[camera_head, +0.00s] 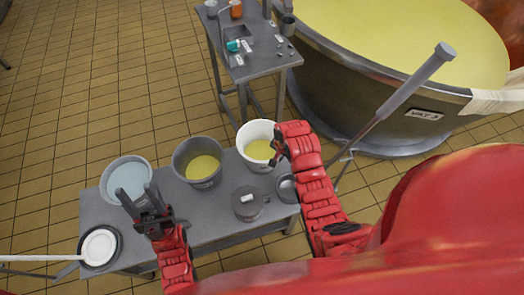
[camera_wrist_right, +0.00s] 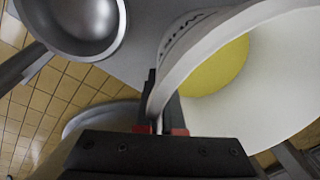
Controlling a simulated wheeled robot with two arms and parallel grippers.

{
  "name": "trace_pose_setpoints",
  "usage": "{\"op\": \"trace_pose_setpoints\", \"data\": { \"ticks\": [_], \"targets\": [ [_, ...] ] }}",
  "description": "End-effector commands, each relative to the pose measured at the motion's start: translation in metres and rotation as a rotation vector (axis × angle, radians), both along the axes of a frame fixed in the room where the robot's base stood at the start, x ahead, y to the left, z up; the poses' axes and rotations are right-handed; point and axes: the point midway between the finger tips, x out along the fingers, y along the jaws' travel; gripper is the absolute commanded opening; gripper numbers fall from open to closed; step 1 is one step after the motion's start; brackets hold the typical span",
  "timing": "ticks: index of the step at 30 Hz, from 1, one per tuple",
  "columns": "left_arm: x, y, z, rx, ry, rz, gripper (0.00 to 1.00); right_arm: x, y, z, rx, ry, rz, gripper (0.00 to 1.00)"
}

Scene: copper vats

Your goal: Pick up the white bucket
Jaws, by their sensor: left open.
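The white bucket (camera_head: 259,146) stands upright at the right part of the grey table's far side, with yellow liquid inside. In the right wrist view the bucket (camera_wrist_right: 275,105) fills the right side, with dark lettering on its outer wall. My right gripper (camera_head: 279,154) is at the bucket's right rim. In the wrist view the fingers of the right gripper (camera_wrist_right: 163,112) sit close together, one on each side of the bucket wall, shut on it. My left gripper (camera_head: 145,203) is open and empty above the table's left part, in front of the grey bucket with pale liquid.
The grey table (camera_head: 215,205) also holds a grey bucket with pale liquid (camera_head: 129,178), a dark bucket with yellow liquid (camera_head: 197,162), a lidded pot (camera_head: 248,203) and a ladle (camera_wrist_right: 75,25). A white disc (camera_head: 99,247) lies at the left. A large vat (camera_head: 400,110) stands behind right.

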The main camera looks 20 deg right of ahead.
Motion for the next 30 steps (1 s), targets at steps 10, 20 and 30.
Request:
{"op": "trace_pose_setpoints", "data": {
  "ticks": [10, 20, 30],
  "targets": [
    [0.000, 0.000, 0.000, 0.000, 0.000, 0.000, 0.50, 0.001, 0.001, 0.002, 0.001, -0.004, 0.000, 0.00],
    [0.000, 0.000, -0.007, 0.000, 0.000, 0.000, 0.50, 0.003, 0.000, 0.028, 0.002, -0.010, 0.000, 0.00],
    [0.000, 0.000, 0.010, 0.000, 0.000, 0.000, 0.50, 0.002, 0.000, 0.097, 0.000, -0.005, 0.001, 0.00]
  ]
}}
